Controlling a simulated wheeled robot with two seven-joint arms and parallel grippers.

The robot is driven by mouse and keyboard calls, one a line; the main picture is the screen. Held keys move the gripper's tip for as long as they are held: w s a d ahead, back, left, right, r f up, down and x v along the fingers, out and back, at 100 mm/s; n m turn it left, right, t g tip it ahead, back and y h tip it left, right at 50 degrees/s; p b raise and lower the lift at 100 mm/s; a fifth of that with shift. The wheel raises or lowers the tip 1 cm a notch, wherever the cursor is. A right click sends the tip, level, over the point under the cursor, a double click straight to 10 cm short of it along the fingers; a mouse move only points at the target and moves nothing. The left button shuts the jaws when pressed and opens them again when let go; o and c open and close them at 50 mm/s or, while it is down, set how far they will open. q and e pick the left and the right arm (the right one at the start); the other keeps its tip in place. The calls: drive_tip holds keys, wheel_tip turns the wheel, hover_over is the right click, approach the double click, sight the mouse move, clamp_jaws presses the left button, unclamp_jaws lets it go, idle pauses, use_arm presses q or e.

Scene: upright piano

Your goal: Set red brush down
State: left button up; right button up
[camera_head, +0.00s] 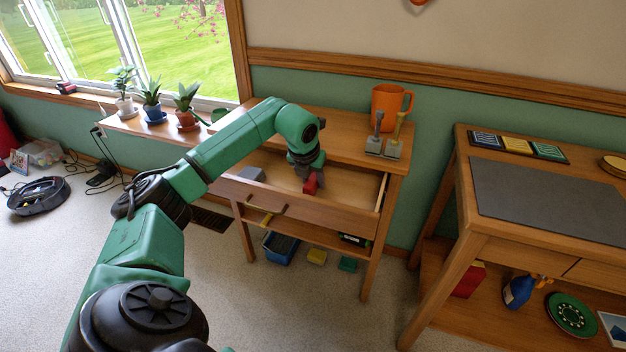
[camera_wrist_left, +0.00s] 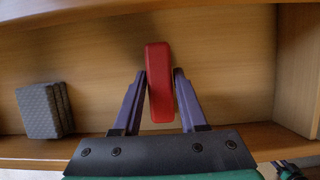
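The red brush (camera_head: 311,184) shows as a red block in the open drawer of the wooden side table. In the left wrist view the red brush (camera_wrist_left: 159,82) stands between the two fingers of my left gripper (camera_wrist_left: 160,78), which touch or nearly touch its sides. My left gripper (camera_head: 308,172) reaches down into the drawer (camera_head: 345,187). The drawer's wooden floor shows around the brush; I cannot tell whether the brush rests on it. The brush's underside is hidden.
A grey block (camera_wrist_left: 45,110) lies in the drawer's left part; it also shows in the head view (camera_head: 251,174). On the table top stand an orange mug (camera_head: 390,104) and two grey-based tools. Potted plants stand on the left. The drawer's right part looks clear.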

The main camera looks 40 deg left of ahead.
use_arm(q)
drive_tip(key=shift+o, duration=0.9)
drive_tip(key=shift+r, duration=0.3)
drive_tip(key=p+v, duration=0.2)
drive_tip(key=v, duration=0.9)
drive_tip(key=shift+r, duration=0.4)
use_arm(e)
drive_tip(key=s+f, duration=0.1)
drive_tip(key=f, duration=0.1)
drive_tip(key=s+d+f, duration=0.1)
drive_tip(key=shift+s+d+f, duration=0.1)
drive_tip(key=shift+s+f, duration=0.2)
drive_tip(key=shift+f, duration=0.1)
use_arm(q)
drive_tip(key=shift+s+d, duration=0.1)
drive_tip(key=shift+s, duration=0.05)
use_arm(e)
drive_tip(key=shift+s, duration=0.1)
